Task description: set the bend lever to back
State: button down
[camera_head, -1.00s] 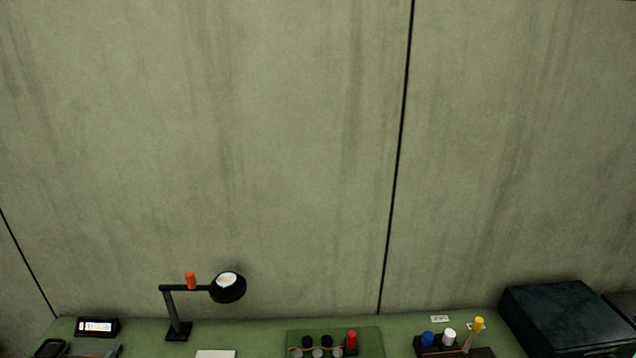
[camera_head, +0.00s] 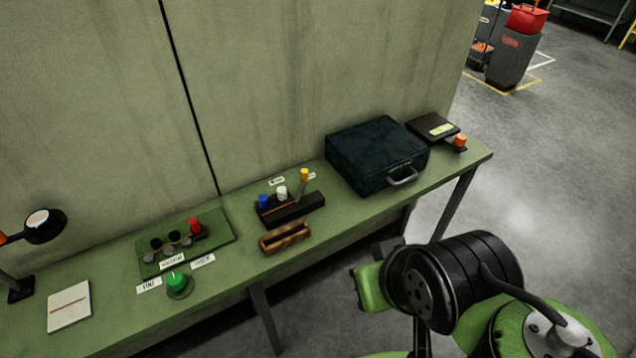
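A black block (camera_head: 297,212) on the green bench carries a row of knobs: a blue one (camera_head: 263,201), a white one (camera_head: 282,193) and a yellow one (camera_head: 304,174). The yellow knob tops a grey stem and stands higher than the other two. Small white labels (camera_head: 276,181) lie behind the block, too small to read. I cannot tell which of these, if any, is the bend lever. Parts of my arm fill the lower right, apart from the block. My gripper is not discernible in view.
The bench (camera_head: 225,262) also holds a green panel (camera_head: 216,222) with black and red knobs, a green button (camera_head: 177,281), a wooden tray (camera_head: 285,238) and a dark case (camera_head: 375,150). A lamp (camera_head: 43,226) stands at the left. Open floor (camera_head: 540,160) lies to the right.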

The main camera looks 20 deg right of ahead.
aim_at(304, 172)
jog(key=i+l+u, duration=0.1)
jog(key=u, duration=0.3)
jog(key=l+u, duration=0.4)
jog(key=i+l+u, duration=0.1)
jog(key=u, duration=0.35)
jog(key=l+u, duration=0.25)
jog(key=u, duration=0.15)
